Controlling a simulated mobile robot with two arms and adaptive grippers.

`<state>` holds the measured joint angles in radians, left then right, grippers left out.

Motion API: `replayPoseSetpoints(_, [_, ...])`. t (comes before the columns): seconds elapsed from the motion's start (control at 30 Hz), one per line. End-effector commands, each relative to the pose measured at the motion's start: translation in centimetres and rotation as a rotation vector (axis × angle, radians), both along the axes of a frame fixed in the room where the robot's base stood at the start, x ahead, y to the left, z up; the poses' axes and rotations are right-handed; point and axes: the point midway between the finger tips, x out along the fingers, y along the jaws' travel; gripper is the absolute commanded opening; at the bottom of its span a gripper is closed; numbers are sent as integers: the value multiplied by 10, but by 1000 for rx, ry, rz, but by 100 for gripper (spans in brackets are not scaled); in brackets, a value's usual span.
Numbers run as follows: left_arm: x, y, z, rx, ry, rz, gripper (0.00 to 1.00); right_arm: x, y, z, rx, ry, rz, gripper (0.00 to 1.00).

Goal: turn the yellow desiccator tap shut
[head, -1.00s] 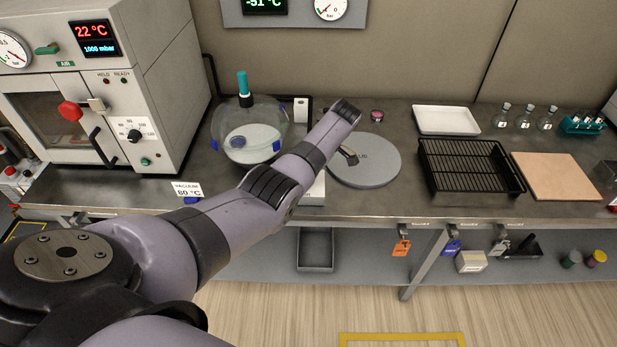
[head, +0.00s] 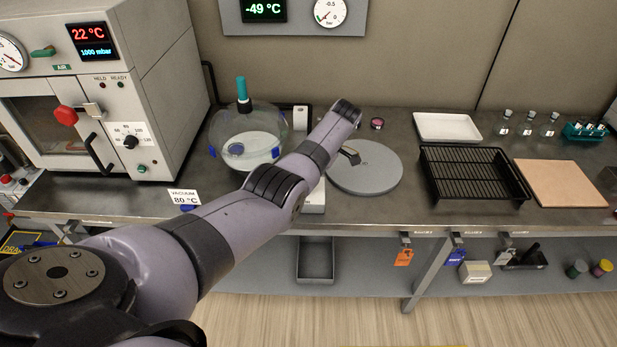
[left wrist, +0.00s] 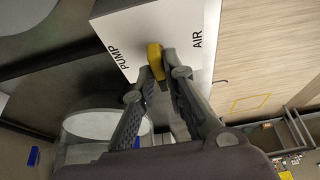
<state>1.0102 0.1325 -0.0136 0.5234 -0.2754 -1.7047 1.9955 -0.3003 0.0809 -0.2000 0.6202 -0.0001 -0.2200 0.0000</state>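The yellow tap (left wrist: 155,62) sits on a white box (left wrist: 183,28) marked PUMP and AIR in the left wrist view. My left gripper (left wrist: 157,62) has one finger on each side of the tap, with no clear gap showing. In the head view my left arm hides the tap and the gripper; only part of the white box (head: 313,200) shows below the arm. The glass desiccator (head: 248,140), with a teal top and blue clips, stands left of the arm. My right gripper is in neither view.
A vacuum oven (head: 110,90) stands at the left with a red-knobbed handle. A grey round lid (head: 375,178) lies right of the arm. Further right are a white tray (head: 447,127), a black rack (head: 472,173), several small flasks (head: 528,123) and a tan board (head: 558,183).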

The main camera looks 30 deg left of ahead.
Motion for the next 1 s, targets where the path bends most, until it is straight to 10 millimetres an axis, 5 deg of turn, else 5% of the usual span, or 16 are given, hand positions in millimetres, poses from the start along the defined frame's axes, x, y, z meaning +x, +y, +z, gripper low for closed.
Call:
replayPoseSetpoints(0.27, [0,0,0,0,0,0,31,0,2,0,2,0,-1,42])
replayPoseSetpoints(0.6, [2,-2,4,-1,-2,-2,31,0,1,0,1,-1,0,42])
replayPoseSetpoints(1.0, [17,-26,74,-1,-4,-2,31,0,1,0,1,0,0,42])
